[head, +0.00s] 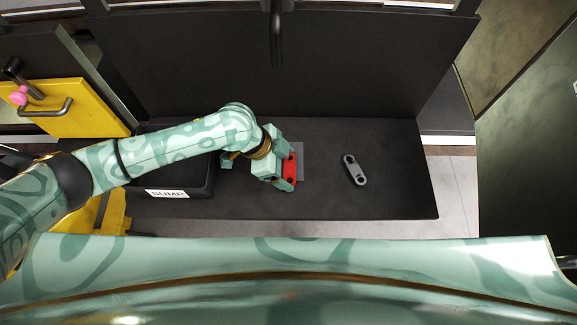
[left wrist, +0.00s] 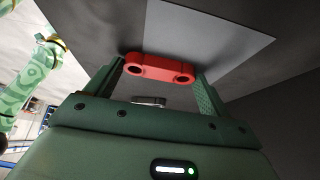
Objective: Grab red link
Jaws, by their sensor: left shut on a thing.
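The red link (head: 290,168) is a short red bar with a dark hole at each end. It lies between the fingers of my left gripper (head: 285,168) over the dark bench, beside a grey square patch (head: 298,150). In the left wrist view the red link (left wrist: 160,67) spans between the two fingertips of my left gripper (left wrist: 160,82), which is shut on it. I cannot tell whether the link touches the bench. My right gripper is not in view.
A grey link (head: 354,170) lies on the bench (head: 400,190) to the right, with clear surface around it. A black bin labelled SUMP (head: 168,194) stands left of my gripper. A yellow panel with a handle (head: 75,105) is at the left. A dark upright panel (head: 350,70) stands behind the bench.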

